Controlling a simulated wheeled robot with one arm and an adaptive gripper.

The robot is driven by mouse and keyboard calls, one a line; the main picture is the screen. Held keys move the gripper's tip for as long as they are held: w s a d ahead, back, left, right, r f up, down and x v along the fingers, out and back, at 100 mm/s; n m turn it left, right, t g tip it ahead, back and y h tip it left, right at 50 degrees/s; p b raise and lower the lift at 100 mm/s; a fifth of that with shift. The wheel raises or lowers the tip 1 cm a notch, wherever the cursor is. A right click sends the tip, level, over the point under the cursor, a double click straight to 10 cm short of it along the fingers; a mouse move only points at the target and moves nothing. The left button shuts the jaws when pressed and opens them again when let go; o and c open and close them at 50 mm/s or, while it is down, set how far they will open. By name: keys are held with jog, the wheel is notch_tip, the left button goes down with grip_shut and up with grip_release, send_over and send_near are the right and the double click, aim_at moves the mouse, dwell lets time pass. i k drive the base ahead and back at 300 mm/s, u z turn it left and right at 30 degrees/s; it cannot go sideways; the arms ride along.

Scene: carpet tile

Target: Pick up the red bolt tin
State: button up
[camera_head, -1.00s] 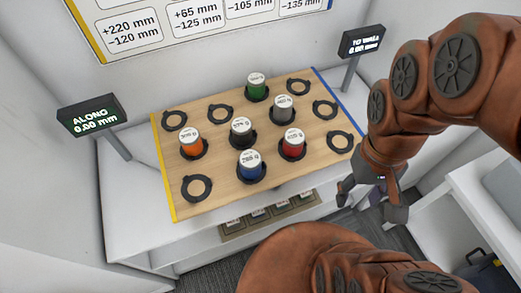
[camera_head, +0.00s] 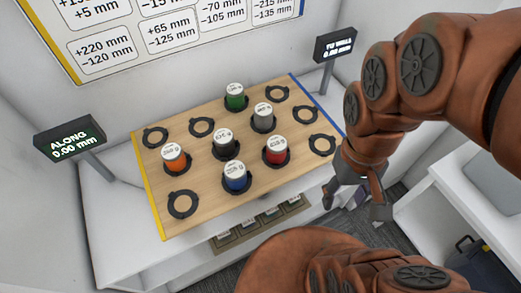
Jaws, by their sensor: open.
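The red bolt tin (camera_head: 275,152) has a white lid and stands upright in a black ring holder on the wooden board (camera_head: 202,203), right of the middle. My gripper (camera_head: 354,207) is open and empty. In the picture it hangs to the right of the board and lower than the red tin, clear of it. Nothing hides the red tin.
A blue tin (camera_head: 236,178), an orange tin (camera_head: 174,160), a black tin (camera_head: 224,144), a grey tin (camera_head: 263,119) and a green tin (camera_head: 235,98) stand nearby. Several ring holders are empty. Display posts (camera_head: 70,138) (camera_head: 335,43) flank the board.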

aim_at(277, 145)
jog(key=u, duration=0.85)
jog(key=k, duration=0.7)
jog(key=u, duration=0.85)
jog(key=k, duration=0.75)
jog(key=z, duration=0.15)
jog(key=i, duration=0.35)
jog(key=z, duration=0.05)
